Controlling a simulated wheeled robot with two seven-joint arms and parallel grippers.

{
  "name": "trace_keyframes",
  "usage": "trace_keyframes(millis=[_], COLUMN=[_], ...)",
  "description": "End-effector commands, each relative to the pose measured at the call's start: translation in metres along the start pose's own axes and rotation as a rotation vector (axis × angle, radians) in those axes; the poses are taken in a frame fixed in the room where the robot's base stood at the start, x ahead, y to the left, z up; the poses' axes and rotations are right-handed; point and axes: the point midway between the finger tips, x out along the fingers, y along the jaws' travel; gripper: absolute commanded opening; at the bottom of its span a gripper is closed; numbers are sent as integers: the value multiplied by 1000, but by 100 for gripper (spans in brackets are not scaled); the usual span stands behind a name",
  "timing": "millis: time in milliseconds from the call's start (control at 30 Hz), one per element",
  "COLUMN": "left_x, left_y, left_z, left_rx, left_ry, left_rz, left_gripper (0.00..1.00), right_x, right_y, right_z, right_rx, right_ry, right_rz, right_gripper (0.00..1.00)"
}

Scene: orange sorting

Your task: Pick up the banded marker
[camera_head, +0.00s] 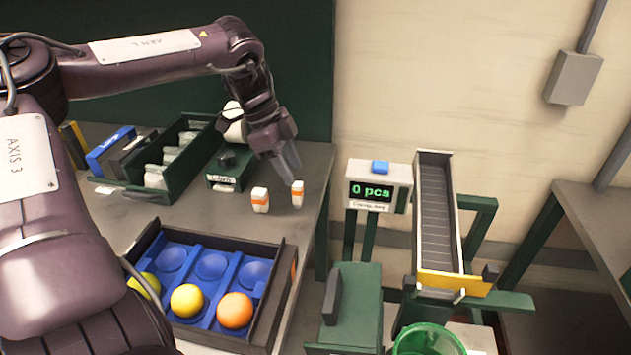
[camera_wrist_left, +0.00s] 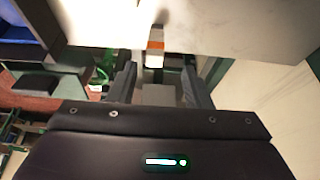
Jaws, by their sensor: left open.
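Two small white upright pieces with orange markings stand on the grey table near its right edge: a left one (camera_head: 260,200) and a right one (camera_head: 297,194). Which is the banded marker I cannot tell for sure from the head view. My left gripper (camera_head: 288,167) is open and empty, its fingers pointing down just above and behind the right piece. In the left wrist view, one white piece with an orange band (camera_wrist_left: 155,46) lies beyond the open fingertips (camera_wrist_left: 158,80), roughly centred between them and apart from them. My right gripper is out of view.
A dark crate (camera_head: 270,245) with a blue insert holds a green-yellow, a yellow and an orange fruit. A green bin (camera_head: 140,197) of pale packs stands behind, beside a label device (camera_head: 228,170). A counter box (camera_head: 378,186) reads "0 pcs" next to a chute (camera_head: 436,215).

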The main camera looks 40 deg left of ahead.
Motion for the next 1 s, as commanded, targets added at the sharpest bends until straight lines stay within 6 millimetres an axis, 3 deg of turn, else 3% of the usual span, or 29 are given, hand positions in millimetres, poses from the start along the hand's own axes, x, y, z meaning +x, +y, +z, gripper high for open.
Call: trace_keyframes(millis=[167,500,867,1000], left_x=[20,66,74,74], left_y=[1,4,3,3], left_z=[1,6,5,5], left_rx=[-1,-1,0,0], left_ry=[-1,-2,0,0], left_rz=[4,4,0,0], left_gripper=[45,45,45,26], right_x=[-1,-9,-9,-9], right_y=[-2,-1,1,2], right_z=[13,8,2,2], right_rx=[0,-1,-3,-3], right_ry=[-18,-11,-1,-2], right_rz=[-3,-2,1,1], right_gripper=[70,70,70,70])
